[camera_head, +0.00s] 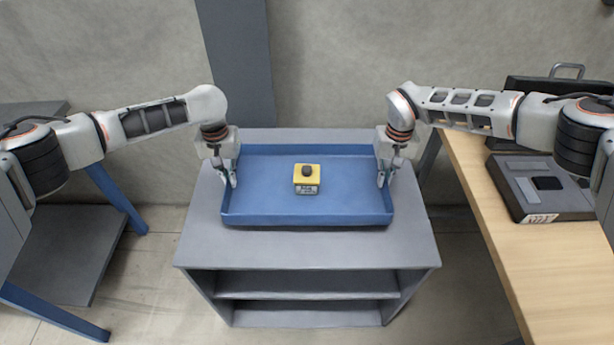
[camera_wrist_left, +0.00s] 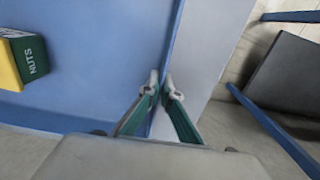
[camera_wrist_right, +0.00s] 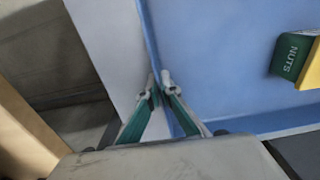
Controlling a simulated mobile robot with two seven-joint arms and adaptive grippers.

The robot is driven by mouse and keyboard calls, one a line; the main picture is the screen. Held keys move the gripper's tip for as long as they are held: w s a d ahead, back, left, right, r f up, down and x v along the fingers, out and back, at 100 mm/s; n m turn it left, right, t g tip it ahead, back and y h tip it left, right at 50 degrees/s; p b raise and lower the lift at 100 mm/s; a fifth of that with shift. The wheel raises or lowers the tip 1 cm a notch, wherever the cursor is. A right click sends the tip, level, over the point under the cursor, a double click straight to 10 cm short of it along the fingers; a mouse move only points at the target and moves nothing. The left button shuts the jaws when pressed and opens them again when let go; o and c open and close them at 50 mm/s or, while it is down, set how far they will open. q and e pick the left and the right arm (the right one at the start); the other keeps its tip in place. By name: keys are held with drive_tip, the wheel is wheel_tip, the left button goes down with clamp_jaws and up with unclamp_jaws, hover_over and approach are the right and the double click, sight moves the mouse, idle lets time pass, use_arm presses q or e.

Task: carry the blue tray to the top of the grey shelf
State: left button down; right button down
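The blue tray (camera_head: 300,218) is at the top of the grey shelf (camera_head: 310,250), level and roughly centred. I cannot tell for sure whether its underside touches the shelf top. My left gripper (camera_head: 229,184) is at the tray's left wall, with one finger on each side of the thin rim, shut on it; the rim also shows in the left wrist view (camera_wrist_left: 172,45). My right gripper (camera_head: 384,182) is shut the same way on the right wall, whose rim shows in the right wrist view (camera_wrist_right: 150,45).
A small yellow and green box (camera_head: 307,180) marked NUTS sits inside the tray. A wooden table (camera_head: 500,215) on the right holds a grey device (camera_head: 545,185) and a black case. A grey table with blue legs (camera_head: 115,195) stands on the left. A wall is behind.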

use_arm(q)
drive_tip(key=shift+w+a+r, duration=0.1)
drive_tip(key=shift+w+a, duration=0.05)
use_arm(e)
drive_tip(key=shift+w+d+r, duration=0.1)
drive_tip(key=shift+w, duration=0.05)
